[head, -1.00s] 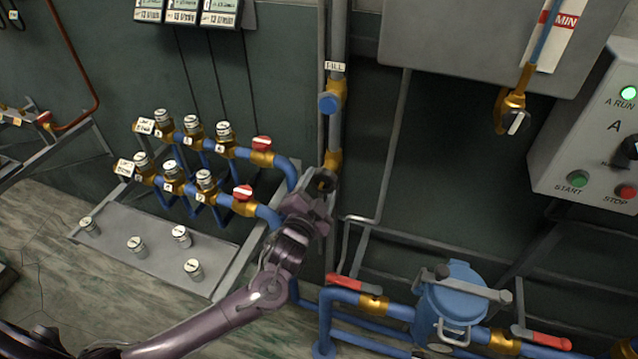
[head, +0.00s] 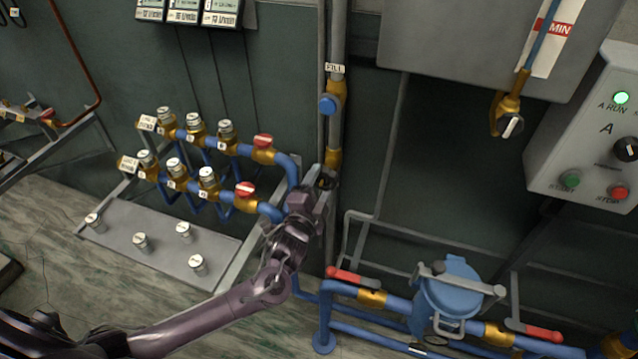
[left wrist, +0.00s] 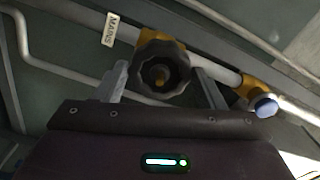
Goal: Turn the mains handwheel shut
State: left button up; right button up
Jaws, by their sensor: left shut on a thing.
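The black lobed mains handwheel (left wrist: 162,68) sits on a brass valve on the grey pipe, beside a white MAINS label (left wrist: 110,28). In the left wrist view, my left gripper (left wrist: 160,72) has one finger on each side of the wheel and is shut on its rim. In the head view, my left gripper (head: 322,186) reaches the lower part of the upright pipe (head: 337,130) and hides most of the handwheel. How far the wheel is turned cannot be told. My right gripper is not in view.
A blue-capped FILL valve (head: 330,104) is just above on the same pipe. Red-handled valves (head: 245,189) on blue manifold pipes stand close to the left. A blue strainer (head: 450,288) is at lower right. A control box (head: 590,130) is at far right.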

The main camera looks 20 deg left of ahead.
pick_arm(q)
jog(key=shift+r, duration=0.2)
jog(key=shift+r+m+p, duration=0.2)
jog(key=shift+m+p, duration=0.5)
jog(key=shift+m, duration=0.2)
jog(key=shift+m+p, duration=0.5)
jog(key=shift+m, duration=0.5)
jog(key=shift+f+m, duration=0.15)
jog(key=shift+m, duration=0.25)
jog(key=o, duration=0.9)
jog(key=shift+o, duration=0.3)
